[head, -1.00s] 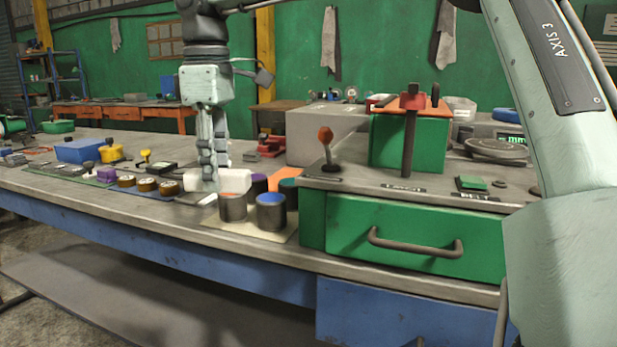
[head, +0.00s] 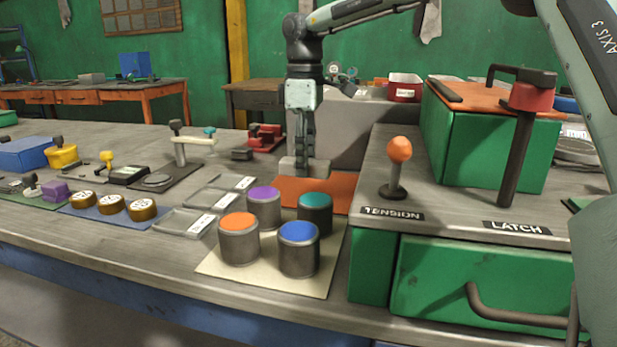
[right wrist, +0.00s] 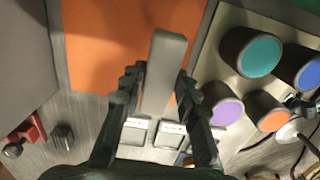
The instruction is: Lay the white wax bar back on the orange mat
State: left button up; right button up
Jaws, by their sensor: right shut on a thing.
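The white wax bar (head: 290,168) looks pale grey and is held level between the fingers of my right gripper (head: 305,157), which points straight down. Whether the bar touches the mat I cannot tell. My left gripper is not in view.
Several cans with coloured lids, one with a blue lid (head: 299,250), stand on a cream mat (head: 270,280) in front of the orange mat. The green cabinet with the TENSION lever (head: 398,165) stands close on the right. A red clamp-like tool (head: 265,137) lies behind left.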

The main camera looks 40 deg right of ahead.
jog(key=shift+w+d+f, duration=0.3)
jog(key=shift+d+f, duration=0.15)
jog(key=shift+d, duration=0.1)
notch_tip(320, 180, down, 3)
jog(key=shift+f, duration=0.15)
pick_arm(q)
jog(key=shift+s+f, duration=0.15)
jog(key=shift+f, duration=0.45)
pick_arm(e)
jog(key=shift+f, duration=0.25)
jog(key=shift+f, duration=0.1)
jog(key=shift+f, duration=0.1)
jog(key=o, duration=1.1)
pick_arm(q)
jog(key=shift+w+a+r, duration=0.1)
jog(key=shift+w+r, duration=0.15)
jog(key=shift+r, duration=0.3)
pick_arm(e)
jog(key=shift+o, duration=0.2)
